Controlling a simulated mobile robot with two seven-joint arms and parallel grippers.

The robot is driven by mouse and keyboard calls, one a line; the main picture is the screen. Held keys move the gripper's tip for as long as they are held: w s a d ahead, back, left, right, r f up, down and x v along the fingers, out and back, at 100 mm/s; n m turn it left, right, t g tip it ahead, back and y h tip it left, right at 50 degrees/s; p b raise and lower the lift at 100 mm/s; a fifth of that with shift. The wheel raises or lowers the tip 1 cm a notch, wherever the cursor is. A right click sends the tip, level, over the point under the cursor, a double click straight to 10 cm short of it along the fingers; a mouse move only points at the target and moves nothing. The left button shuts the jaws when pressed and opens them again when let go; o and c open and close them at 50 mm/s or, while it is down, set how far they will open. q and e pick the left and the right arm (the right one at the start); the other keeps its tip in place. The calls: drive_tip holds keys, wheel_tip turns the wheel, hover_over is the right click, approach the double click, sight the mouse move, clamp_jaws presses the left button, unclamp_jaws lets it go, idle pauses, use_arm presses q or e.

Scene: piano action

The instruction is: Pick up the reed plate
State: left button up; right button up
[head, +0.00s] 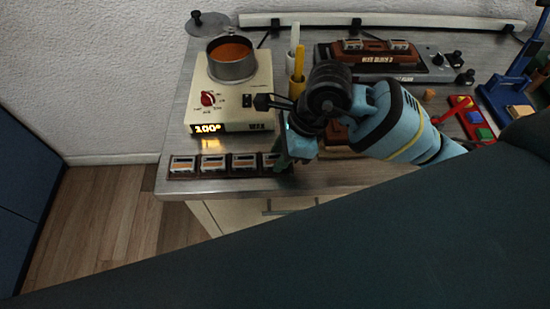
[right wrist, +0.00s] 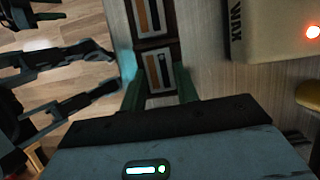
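Several reed plates stand in a dark red rack (head: 225,176) along the front edge of the bench. Each has a pale frame with an orange and dark strip. My right gripper (head: 283,160) is at the right end of the rack, over the rightmost reed plate (head: 269,159). In the right wrist view its green fingers (right wrist: 159,90) stand on either side of a reed plate (right wrist: 156,68), apart from each other. I cannot tell whether they touch it. A dark two-fingered part at the left of that view looks like my left gripper (right wrist: 112,68), open and empty.
A wax heater (head: 200,110) with a pot (head: 232,68) stands behind the rack. Yellow (head: 298,68) and white holders, a dark red device (head: 375,60) and coloured blocks (head: 473,117) stand farther right. Clear floor (head: 105,215) lies left of the bench.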

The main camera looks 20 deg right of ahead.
drive_tip(key=shift+c, duration=1.4)
drive_tip(key=shift+r, duration=0.15)
